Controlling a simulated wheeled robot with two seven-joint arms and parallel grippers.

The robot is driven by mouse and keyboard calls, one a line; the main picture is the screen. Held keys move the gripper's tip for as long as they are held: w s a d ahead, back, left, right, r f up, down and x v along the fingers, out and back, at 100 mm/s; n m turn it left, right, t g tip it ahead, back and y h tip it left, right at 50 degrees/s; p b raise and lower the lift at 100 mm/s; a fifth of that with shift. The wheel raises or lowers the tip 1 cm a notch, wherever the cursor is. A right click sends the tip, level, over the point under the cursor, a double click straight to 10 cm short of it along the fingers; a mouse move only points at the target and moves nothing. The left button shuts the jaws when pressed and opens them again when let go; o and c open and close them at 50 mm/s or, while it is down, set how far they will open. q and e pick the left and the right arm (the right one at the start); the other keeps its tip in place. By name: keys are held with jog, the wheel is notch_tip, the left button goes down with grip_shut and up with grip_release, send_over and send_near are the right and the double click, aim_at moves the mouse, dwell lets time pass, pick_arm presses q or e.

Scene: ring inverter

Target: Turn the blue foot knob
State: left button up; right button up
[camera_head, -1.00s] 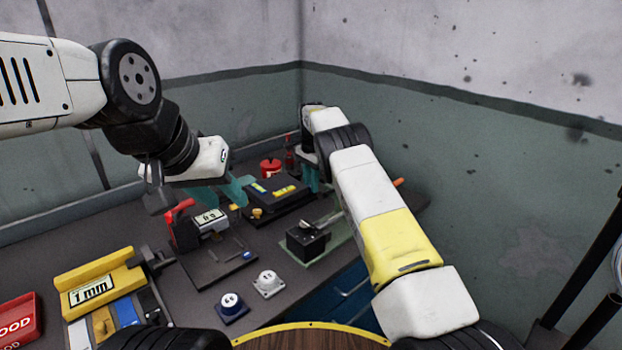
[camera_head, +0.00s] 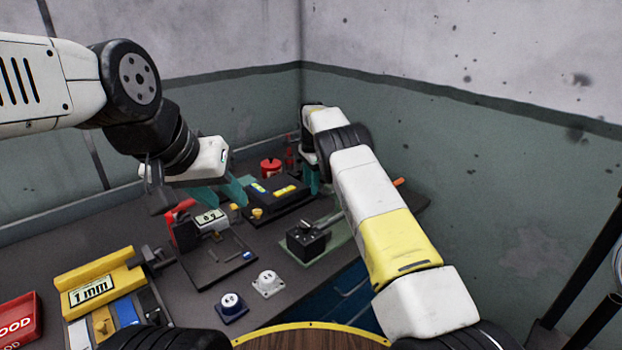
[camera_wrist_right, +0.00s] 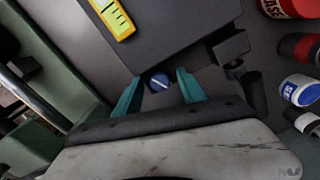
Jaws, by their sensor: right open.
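In the right wrist view a round blue knob (camera_wrist_right: 159,82) with a pale slot line across it sits low beside a dark box (camera_wrist_right: 165,35). My right gripper (camera_wrist_right: 158,75) is open, with one teal finger on each side of the knob. A gap shows between the knob and each finger. In the head view my right gripper (camera_head: 311,178) is at the back, beside the black box with yellow labels (camera_head: 275,199); its arm partly covers it and I cannot make out this knob there. My left gripper (camera_head: 219,195) hangs open and empty above the bench, left of the box.
A red pot (camera_head: 270,167) and small bottles stand behind the box; they are at the upper right in the wrist view. A scale-like device (camera_head: 208,220), a black switch box (camera_head: 305,241) and two socket pieces (camera_head: 268,284) lie nearer. A yellow holder (camera_head: 95,285) is at left.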

jog(key=shift+r, duration=0.1)
jog(key=shift+r, duration=3.75)
